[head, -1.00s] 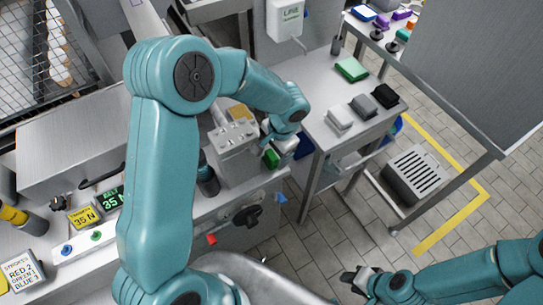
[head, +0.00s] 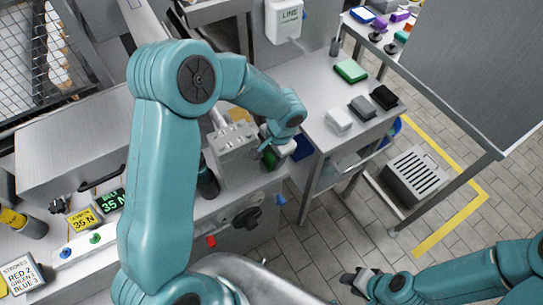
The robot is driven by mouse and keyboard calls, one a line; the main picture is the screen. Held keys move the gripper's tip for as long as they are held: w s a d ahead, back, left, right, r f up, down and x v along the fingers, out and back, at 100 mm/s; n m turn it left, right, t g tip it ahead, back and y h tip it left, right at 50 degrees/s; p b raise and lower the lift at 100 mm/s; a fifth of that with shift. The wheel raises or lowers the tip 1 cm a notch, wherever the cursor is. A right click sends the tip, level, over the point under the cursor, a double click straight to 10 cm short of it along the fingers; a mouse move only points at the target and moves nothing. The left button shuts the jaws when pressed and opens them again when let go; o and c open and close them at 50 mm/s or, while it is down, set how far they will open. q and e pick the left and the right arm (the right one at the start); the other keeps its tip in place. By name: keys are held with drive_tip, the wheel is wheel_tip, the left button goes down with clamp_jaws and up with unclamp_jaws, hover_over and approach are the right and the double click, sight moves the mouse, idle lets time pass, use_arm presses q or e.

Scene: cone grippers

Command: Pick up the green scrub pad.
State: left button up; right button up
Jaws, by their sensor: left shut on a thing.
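A green scrub pad (head: 270,159) shows as a small dark green patch at the fingertips of my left gripper (head: 271,152). The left gripper is shut on it, beside the right side of a grey metal block (head: 235,150) on the steel counter. Most of the pad is hidden by the fingers and wrist. My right gripper (head: 356,281) is low in the view, above the floor and far from the pad; its jaw gap is too small to judge.
A steel side table (head: 305,85) holds another green block (head: 350,70), a white block (head: 338,120), a grey block (head: 362,106) and a black block (head: 384,96). A dark bottle (head: 207,182) stands left of the metal block. A slotted grey crate (head: 415,174) is on the floor.

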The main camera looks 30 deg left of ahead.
use_arm(q)
wheel_tip(320, 180, up, 20)
drive_tip(key=shift+f, duration=0.1)
